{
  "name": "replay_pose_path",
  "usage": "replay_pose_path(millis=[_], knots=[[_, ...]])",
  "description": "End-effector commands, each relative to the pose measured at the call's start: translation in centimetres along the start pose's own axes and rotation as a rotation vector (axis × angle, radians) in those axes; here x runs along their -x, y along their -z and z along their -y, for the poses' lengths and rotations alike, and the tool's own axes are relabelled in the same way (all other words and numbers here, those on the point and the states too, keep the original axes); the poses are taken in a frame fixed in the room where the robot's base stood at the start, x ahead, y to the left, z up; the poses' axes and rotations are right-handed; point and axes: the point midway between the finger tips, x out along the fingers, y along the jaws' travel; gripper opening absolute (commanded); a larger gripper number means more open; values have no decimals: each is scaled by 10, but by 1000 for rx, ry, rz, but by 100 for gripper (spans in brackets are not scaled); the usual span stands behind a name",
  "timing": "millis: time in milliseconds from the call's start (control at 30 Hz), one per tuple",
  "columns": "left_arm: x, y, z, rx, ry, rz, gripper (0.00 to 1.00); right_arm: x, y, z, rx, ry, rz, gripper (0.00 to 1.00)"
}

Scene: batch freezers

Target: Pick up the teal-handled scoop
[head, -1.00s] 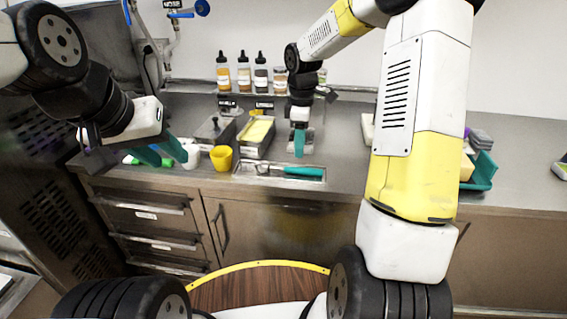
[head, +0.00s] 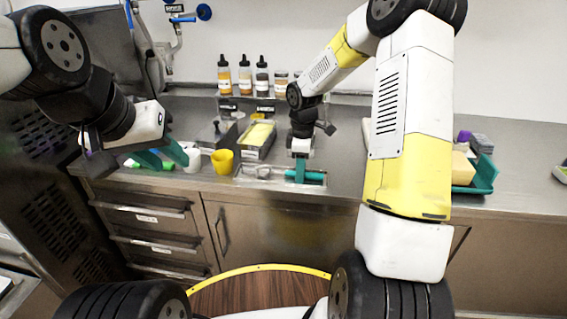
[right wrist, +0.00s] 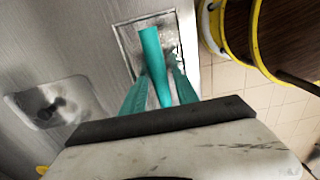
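The scoop's teal handle (head: 318,177) lies across a shallow metal tray (head: 245,178) near the counter's front edge. My right gripper (head: 300,178) is down at the handle, pointing downward. In the right wrist view the teal handle (right wrist: 152,55) runs between the two teal fingers of my right gripper (right wrist: 159,75). The fingers stand on either side of it with narrow gaps, so the gripper looks open around it. The scoop's metal end is hard to make out. My left gripper (head: 166,160) is open and empty above the left part of the counter.
A yellow cup (head: 222,162) and a white cup (head: 192,160) stand left of the tray. A metal pan with yellow contents (head: 258,137) is behind it. Several bottles (head: 245,75) line the back shelf. A teal tray (head: 484,172) stands at the right.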

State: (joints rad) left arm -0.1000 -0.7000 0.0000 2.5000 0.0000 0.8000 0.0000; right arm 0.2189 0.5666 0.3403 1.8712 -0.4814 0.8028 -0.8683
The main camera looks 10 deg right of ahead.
Motion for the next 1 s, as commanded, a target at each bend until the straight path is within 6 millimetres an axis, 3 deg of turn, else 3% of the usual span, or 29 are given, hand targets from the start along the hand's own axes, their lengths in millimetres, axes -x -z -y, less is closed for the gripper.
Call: replay_pose_path(millis=[33,167,567,900,1000], knots=[[0,0,0,0,0,0,36,0,0,0,0,0,0,24],[0,0,0,0,0,0,36,0,0,0,0,0,0,0],[0,0,0,0,0,0,36,3,0,0,0,-2,0,0],[0,0,0,0,0,0,36,38,0,-1,-1,-5,-1,0],[0,0,0,0,0,0,36,39,0,21,3,0,1,0]])
